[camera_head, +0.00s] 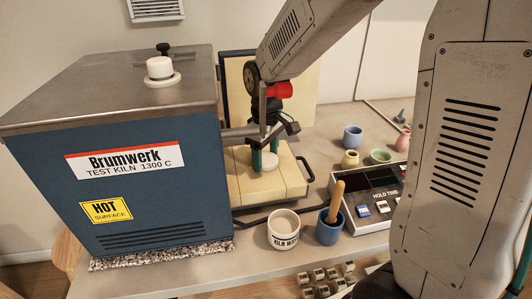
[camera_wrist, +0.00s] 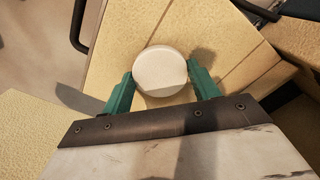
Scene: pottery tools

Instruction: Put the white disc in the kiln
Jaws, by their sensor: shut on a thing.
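The white disc (camera_wrist: 160,70) is round and pale, held between the two green fingertips of my gripper (camera_wrist: 160,82). In the head view my gripper (camera_head: 265,152) points down with the disc (camera_head: 268,161) low between its fingers. The disc is over a cream, block-like surface with grooves (camera_head: 285,186) at the right side of the kiln. I cannot tell whether it touches that surface. The kiln (camera_head: 140,205) is a blue box with a grey top, labelled Brumwerk Test Kiln 1300 C. Its inside is hidden from the head view.
A cream panel with a dark frame (camera_head: 238,85) stands upright behind my gripper. A "Hot surface" label (camera_head: 106,210) is on the kiln. Small pots are behind.

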